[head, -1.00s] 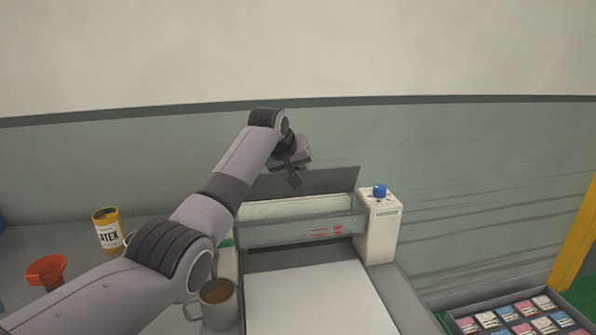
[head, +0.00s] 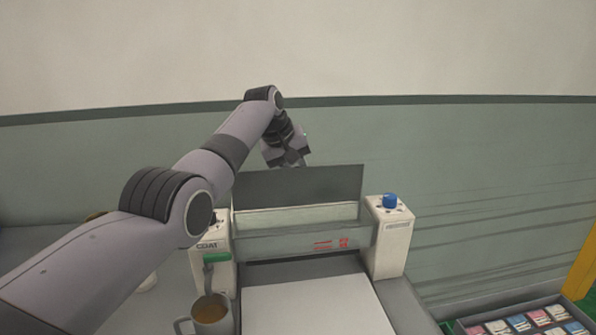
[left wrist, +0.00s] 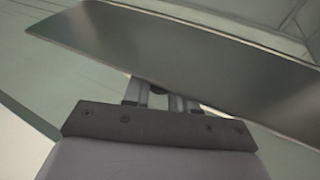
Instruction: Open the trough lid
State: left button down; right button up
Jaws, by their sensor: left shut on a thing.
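The trough lid (head: 297,188) is a long dark grey panel standing up behind the pale trough (head: 297,216) of the coating machine. The trough's pale inside shows below the lid. My left gripper (head: 291,163) is at the lid's top edge, shut on it. In the left wrist view the lid (left wrist: 215,70) runs across the picture, with the fingers (left wrist: 150,95) meeting its near edge. The fingertips are hidden behind the panel. My right gripper is in neither view.
White end blocks flank the trough; the right one (head: 388,242) has a blue knob (head: 390,201). A mug (head: 211,317) stands at front left, near a green handle (head: 217,257). A tray of coloured packets (head: 525,325) lies at lower right. The wall is behind.

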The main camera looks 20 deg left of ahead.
pick_arm(q)
jog(key=shift+w+a+r, duration=0.15)
jog(key=shift+a, duration=0.15)
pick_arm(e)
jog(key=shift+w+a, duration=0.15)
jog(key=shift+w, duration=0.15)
pick_arm(q)
jog(key=c, duration=1)
grip_release()
jog(key=shift+d, duration=0.1)
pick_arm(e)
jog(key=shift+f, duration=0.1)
